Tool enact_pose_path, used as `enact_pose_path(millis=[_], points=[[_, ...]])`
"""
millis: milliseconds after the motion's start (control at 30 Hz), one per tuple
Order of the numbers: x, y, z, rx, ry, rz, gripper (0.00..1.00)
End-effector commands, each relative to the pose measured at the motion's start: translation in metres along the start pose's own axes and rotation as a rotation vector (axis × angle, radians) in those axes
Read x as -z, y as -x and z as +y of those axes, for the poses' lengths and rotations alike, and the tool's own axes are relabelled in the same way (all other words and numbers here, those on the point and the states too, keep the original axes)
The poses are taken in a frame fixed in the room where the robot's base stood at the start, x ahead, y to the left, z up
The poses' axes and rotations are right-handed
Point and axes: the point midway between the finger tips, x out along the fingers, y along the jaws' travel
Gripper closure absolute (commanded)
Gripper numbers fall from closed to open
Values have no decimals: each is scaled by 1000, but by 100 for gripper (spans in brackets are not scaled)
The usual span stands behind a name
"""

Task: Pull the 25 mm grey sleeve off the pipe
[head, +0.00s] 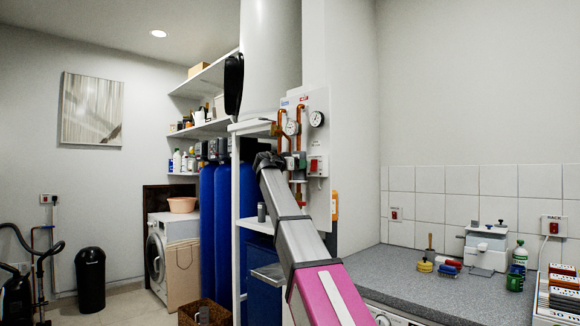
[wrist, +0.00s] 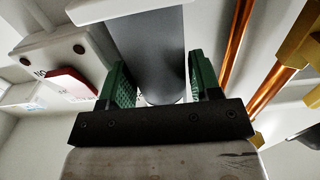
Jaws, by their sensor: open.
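A thick grey cylinder, which looks like the grey sleeve (wrist: 155,50), runs down the middle of the wrist view and ends in a rounded lower edge. My gripper (wrist: 160,80) is open, with one green ribbed finger on each side of the sleeve. Narrow gaps seem to show between fingers and sleeve; I cannot tell whether either touches. The pipe inside the sleeve is hidden. In the head view my gripper (head: 268,160) is at the pipework beside the white panel, too small to show its fingers, and the sleeve cannot be made out there.
Copper pipes (wrist: 275,85) run close to the right finger, with a brass fitting (wrist: 298,35) beyond. A white box with a red part (wrist: 72,84) is at the left. In the head view, blue vessels (head: 207,210) stand left of my arm; a grey worktop (head: 430,282) lies right.

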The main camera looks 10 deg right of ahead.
Motion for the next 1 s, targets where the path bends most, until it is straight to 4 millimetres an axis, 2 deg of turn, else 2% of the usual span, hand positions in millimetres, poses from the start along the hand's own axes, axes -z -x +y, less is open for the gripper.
enact_pose_path(millis=[200, 467, 533, 567, 1000], points=[[0, -11, 0, 1, 0, -1, 42], [0, -11, 0, 1, 0, -1, 42], [0, -11, 0, 1, 0, -1, 65], [0, -11, 0, 1, 0, -1, 72], [2, -11, 0, 1, 0, 0, 71]])
